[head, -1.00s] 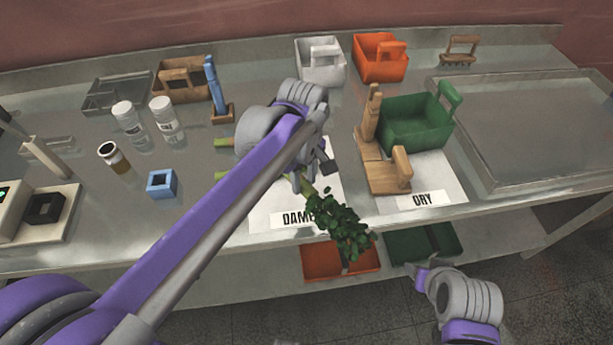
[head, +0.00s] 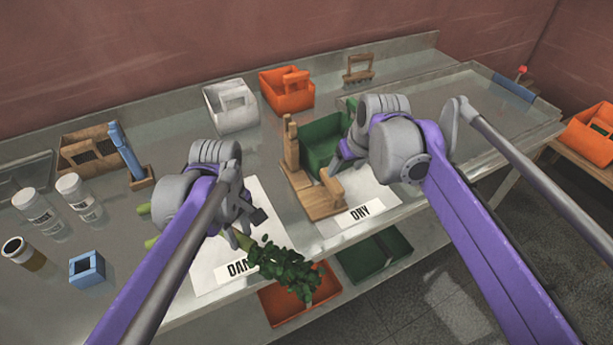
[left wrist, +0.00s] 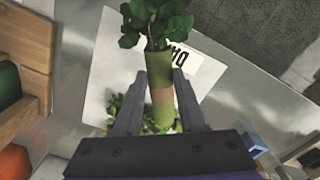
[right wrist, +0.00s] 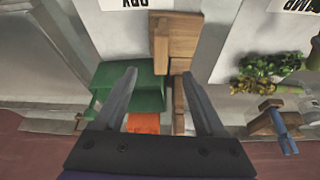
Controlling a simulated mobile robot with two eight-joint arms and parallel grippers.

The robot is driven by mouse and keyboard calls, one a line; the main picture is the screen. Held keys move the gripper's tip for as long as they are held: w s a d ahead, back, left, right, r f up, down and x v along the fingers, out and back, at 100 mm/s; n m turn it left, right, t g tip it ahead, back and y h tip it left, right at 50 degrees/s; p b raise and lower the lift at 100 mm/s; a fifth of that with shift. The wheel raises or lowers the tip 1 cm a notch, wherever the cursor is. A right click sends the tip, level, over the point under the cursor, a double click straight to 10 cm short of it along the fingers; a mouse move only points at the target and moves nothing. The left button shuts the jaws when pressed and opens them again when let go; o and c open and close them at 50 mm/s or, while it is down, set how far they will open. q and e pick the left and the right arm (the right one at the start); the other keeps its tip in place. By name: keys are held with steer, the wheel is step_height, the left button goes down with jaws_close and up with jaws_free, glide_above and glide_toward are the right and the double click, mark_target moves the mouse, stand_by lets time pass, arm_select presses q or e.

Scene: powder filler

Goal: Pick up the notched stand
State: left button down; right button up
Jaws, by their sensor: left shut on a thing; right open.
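The notched stand (head: 314,206), a wooden base with a tall post and a shorter block, stands on the sheet marked DRY. It also shows in the right wrist view (right wrist: 176,38), beyond and partly between the fingers. My right gripper (head: 346,166) is open and empty above its right side, apart from it as far as I can tell. The right gripper's spread fingers show in its wrist view (right wrist: 162,88). My left gripper (head: 238,228) is shut on a leafy bunch (head: 285,275) with green stems, over the other sheet. The stems (left wrist: 161,95) show between its fingers.
A green caddy (head: 318,140) sits close behind the stand, partly hidden by my right arm. White (head: 232,108) and orange (head: 287,95) caddies stand behind. A blue post on a wooden base (head: 126,155) stands at left. Orange and green bins sit below the table edge.

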glide_toward(326, 171)
steer(key=r, duration=0.1)
steer(key=shift+n, duration=0.3)
steer(key=x, duration=1.1)
steer(key=shift+d+f, duration=0.1)
steer(key=shift+f, duration=0.1)
steer(key=shift+s, duration=0.1)
steer(key=shift+c, duration=0.3)
jaws_close()
